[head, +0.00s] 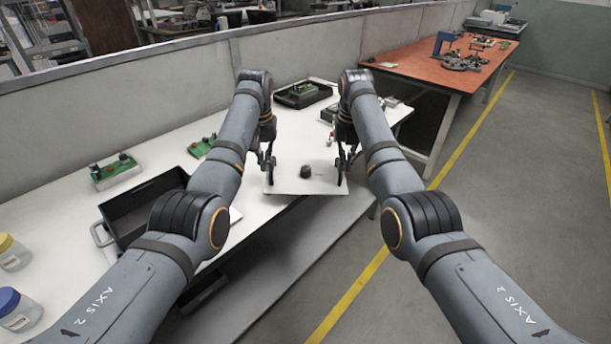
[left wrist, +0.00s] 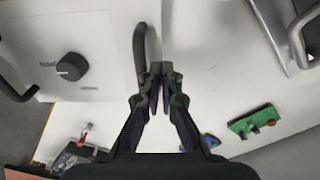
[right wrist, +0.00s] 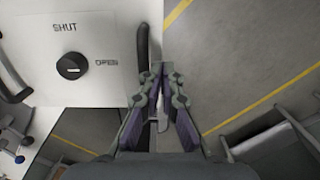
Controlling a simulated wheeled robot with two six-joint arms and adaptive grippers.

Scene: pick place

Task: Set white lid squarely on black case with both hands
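The white lid (head: 322,181) has a black knob in its middle and a black handle at each side. It lies face up at the front edge of the white table in the head view; I cannot tell whether it rests there or is lifted. An open black case (head: 145,203) with a grey handle stands to its left. My left gripper (head: 268,167) is at the lid's left handle (left wrist: 139,48). My right gripper (head: 345,166) is at the right handle (right wrist: 142,48). In both wrist views the fingertips are close together beside the handle. Whether they grip is unclear.
A green board (head: 115,171) lies behind the black case. A black tray (head: 303,93) with green parts stands at the back of the table. Two jars (head: 18,308) are at the left. A red-topped table (head: 420,68) stands behind to the right. Floor is open at right.

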